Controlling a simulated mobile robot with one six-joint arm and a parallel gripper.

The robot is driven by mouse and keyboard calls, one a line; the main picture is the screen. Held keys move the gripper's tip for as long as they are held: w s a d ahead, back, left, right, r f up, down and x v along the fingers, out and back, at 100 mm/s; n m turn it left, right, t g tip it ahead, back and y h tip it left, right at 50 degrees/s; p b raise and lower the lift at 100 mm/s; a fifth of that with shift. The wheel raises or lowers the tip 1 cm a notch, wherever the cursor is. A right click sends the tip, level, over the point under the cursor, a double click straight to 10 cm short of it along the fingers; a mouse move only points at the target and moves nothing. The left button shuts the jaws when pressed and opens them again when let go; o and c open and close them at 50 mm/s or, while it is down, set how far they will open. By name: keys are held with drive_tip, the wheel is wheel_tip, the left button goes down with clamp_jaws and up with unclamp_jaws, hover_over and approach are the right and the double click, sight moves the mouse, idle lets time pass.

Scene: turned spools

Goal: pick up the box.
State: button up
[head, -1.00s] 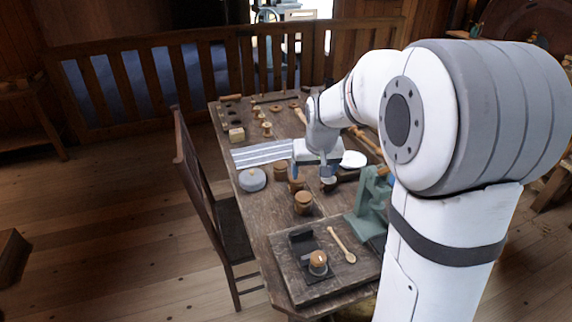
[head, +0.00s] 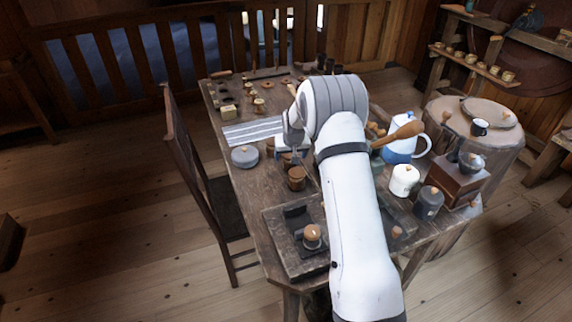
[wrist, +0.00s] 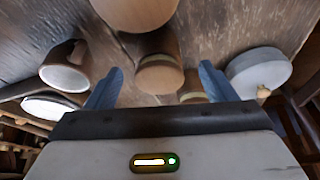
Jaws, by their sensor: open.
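Several round wooden boxes stand on the table, and I cannot tell which one the task means. One wooden box (wrist: 160,72) lies between the fingertips in the wrist view, apart from both. It shows partly in the head view (head: 289,161), close under my gripper. Another wooden box (head: 297,179) stands nearer my base and shows at the top of the wrist view (wrist: 135,8). A third (head: 270,147) stands farther back, mostly hidden by the gripper in the wrist view (wrist: 193,97). My gripper (wrist: 160,84) is open and empty; its fingers are mostly hidden in the head view.
A round grey lidded pot (head: 244,157) stands left of the boxes, right in the wrist view (wrist: 258,72). A dark cup (wrist: 66,68) stands on the other side. A striped cloth (head: 252,131) lies behind. A tray (head: 275,232) and blue-white kettle (head: 399,149) stand nearby.

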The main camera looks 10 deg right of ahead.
drive_tip(key=p+x, duration=0.1)
drive_tip(key=x, duration=0.4)
drive_tip(key=shift+d+f, duration=0.1)
drive_tip(key=c, duration=1.1)
